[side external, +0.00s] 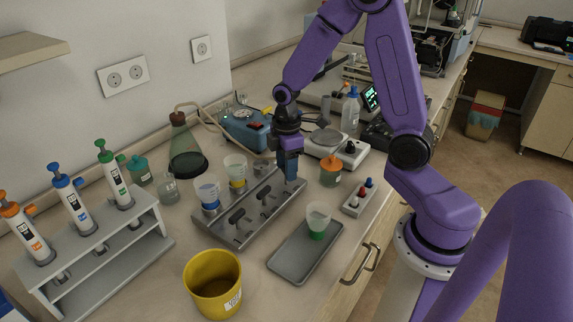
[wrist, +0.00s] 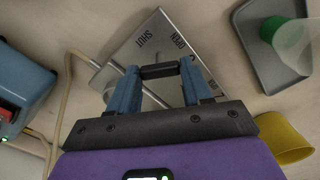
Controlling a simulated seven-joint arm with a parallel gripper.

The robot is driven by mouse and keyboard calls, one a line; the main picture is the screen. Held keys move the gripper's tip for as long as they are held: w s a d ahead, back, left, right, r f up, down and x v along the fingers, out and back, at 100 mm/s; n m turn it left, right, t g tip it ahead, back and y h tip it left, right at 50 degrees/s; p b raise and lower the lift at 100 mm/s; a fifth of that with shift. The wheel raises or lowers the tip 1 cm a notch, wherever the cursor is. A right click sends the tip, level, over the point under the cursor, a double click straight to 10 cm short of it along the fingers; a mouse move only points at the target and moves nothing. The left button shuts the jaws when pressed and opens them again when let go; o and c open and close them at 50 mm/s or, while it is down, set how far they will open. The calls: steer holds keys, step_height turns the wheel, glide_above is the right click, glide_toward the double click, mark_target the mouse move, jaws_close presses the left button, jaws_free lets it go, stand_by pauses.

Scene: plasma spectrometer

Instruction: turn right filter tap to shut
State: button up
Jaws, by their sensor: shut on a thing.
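The grey metal filter manifold (side external: 222,232) stands mid-bench, with a left tap (side external: 237,215) and a middle tap (side external: 264,194) showing dark handles. My gripper (side external: 290,172) points down at the manifold's right end and hides the right tap in the side view. In the wrist view, my gripper's blue fingers (wrist: 161,88) are closed on the ends of the right tap's dark handle (wrist: 160,71). The words OPEN and SHUT are printed on the plate (wrist: 150,30) beside the handle. Which word the handle points at I cannot tell.
A blue-based cup (side external: 207,190) and a yellow-based cup (side external: 236,168) stand at the manifold's back side. A grey tray (side external: 290,263) with a green-based cup (side external: 318,217) lies in front. A yellow bucket (side external: 213,285), an orange-lidded jar (side external: 331,171) and a pipette rack (side external: 105,250) stand around.

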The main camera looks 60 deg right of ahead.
steer(key=m, duration=0.5)
steer(key=shift+m, duration=0.4)
steer(key=m, duration=0.5)
steer(key=shift+m, duration=0.4)
steer(key=o, duration=1.1)
steer(key=shift+c, duration=0.2)
step_height(320, 180, up, 18)
steer(key=shift+f, duration=0.2)
step_height(320, 180, up, 8)
stand_by(0.8)
